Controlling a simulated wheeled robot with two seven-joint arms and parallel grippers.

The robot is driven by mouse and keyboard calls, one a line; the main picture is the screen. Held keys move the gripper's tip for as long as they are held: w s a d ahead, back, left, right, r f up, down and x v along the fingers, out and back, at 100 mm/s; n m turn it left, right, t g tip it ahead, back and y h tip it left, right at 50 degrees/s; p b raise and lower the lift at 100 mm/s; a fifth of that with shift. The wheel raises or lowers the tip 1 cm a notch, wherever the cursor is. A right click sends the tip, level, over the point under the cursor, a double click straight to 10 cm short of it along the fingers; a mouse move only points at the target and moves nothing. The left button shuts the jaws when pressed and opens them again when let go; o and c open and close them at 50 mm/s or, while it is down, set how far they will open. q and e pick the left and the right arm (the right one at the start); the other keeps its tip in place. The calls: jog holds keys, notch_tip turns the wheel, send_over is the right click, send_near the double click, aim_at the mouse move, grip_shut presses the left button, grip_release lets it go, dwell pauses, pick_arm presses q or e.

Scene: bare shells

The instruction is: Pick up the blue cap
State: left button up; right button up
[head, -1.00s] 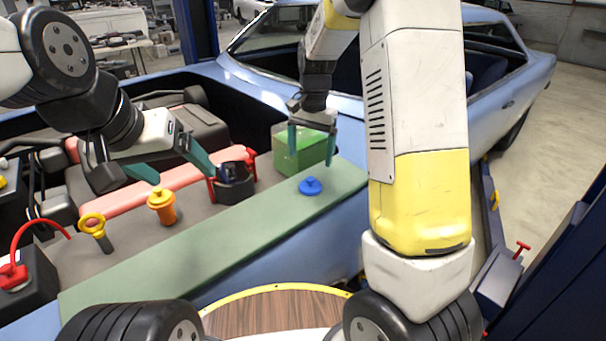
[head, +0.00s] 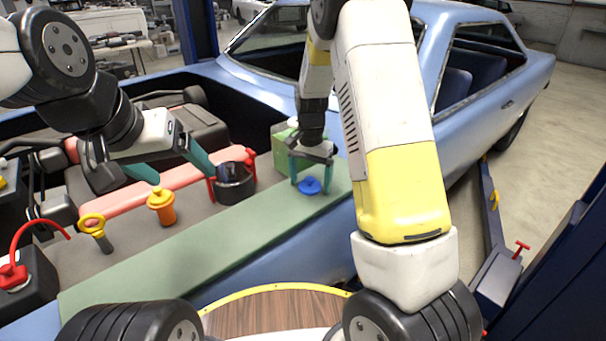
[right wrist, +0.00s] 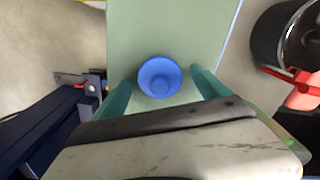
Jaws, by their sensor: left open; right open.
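The blue cap (head: 309,186) lies on the green strip (head: 215,235) along the car's edge. In the right wrist view the cap (right wrist: 159,76) shows as a round blue disc between the fingertips. My right gripper (head: 311,172) is open, pointing down, with a teal finger on either side of the cap in the picture. I cannot tell whether the fingers touch it. In the right wrist view the right gripper (right wrist: 160,88) shows a gap beside the cap on both sides. My left gripper (head: 178,172) is open and empty over the engine bay, left of the cap.
A green box (head: 281,150) stands just behind my right gripper. The green strip is clear left of the cap.

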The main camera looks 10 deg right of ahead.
jog(key=c, duration=1.4)
jog(key=shift+r, duration=0.1)
